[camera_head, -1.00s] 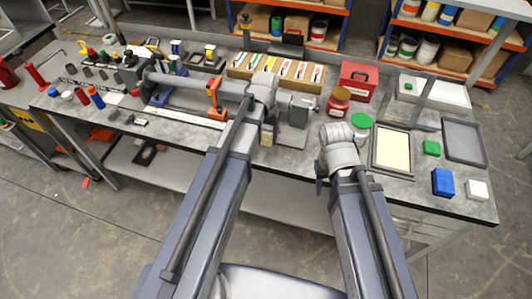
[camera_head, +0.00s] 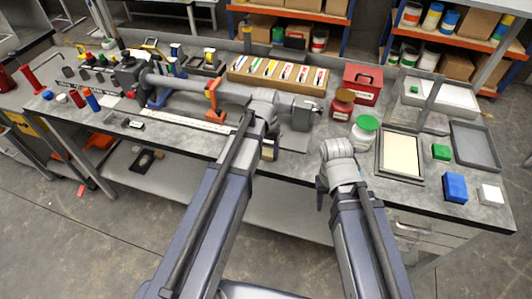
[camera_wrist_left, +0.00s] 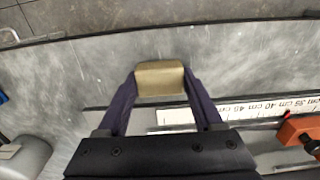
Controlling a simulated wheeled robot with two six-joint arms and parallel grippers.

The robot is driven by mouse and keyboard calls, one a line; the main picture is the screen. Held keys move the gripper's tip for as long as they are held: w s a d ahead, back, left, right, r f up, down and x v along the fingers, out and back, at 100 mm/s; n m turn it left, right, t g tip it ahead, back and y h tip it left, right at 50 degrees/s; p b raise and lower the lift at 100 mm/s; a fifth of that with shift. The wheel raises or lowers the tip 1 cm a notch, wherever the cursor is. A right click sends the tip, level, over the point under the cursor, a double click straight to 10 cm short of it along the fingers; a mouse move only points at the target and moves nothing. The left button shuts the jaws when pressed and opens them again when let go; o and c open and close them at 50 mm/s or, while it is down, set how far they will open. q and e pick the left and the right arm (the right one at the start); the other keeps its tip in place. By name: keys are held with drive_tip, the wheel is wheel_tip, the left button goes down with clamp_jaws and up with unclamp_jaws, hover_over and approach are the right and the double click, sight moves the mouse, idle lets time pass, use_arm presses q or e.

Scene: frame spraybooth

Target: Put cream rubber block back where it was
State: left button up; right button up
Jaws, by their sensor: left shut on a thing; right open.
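The cream rubber block (camera_wrist_left: 160,80) is held between the two fingers of my left gripper (camera_wrist_left: 160,90) in the left wrist view. It looks tan there, and the bench's front strip shows around it. In the head view the block (camera_head: 268,151) shows small at the end of my left gripper (camera_head: 266,146), near the bench's front edge. Its height above the top is hard to tell. My right gripper (camera_head: 321,192) is open and empty in front of the bench edge, its fingers partly hidden by its wrist.
A white ruler (camera_wrist_left: 240,112) and an orange clamp (camera_wrist_left: 300,130) lie close to my left gripper. A box of markers (camera_head: 277,74), a red toolbox (camera_head: 361,82), jars and a cream-filled tray (camera_head: 401,155) stand behind and right. Bare bench top lies near the front edge.

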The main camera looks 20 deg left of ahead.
sight(266, 152)
use_arm(q)
drive_tip(key=shift+f, duration=0.2)
drive_tip(key=o, duration=1.2)
drive_tip(key=shift+r, duration=0.2)
wheel_tip(266, 152, up, 12)
drive_tip(key=p, duration=1.2)
drive_tip(key=s+d+m+y, duration=0.1)
drive_tip(key=s+d+m, duration=0.2)
drive_tip(key=s+d, duration=0.7)
drive_tip(key=s, duration=0.4)
drive_tip(key=shift+s+d, duration=0.15)
drive_tip(key=shift+d, duration=0.1)
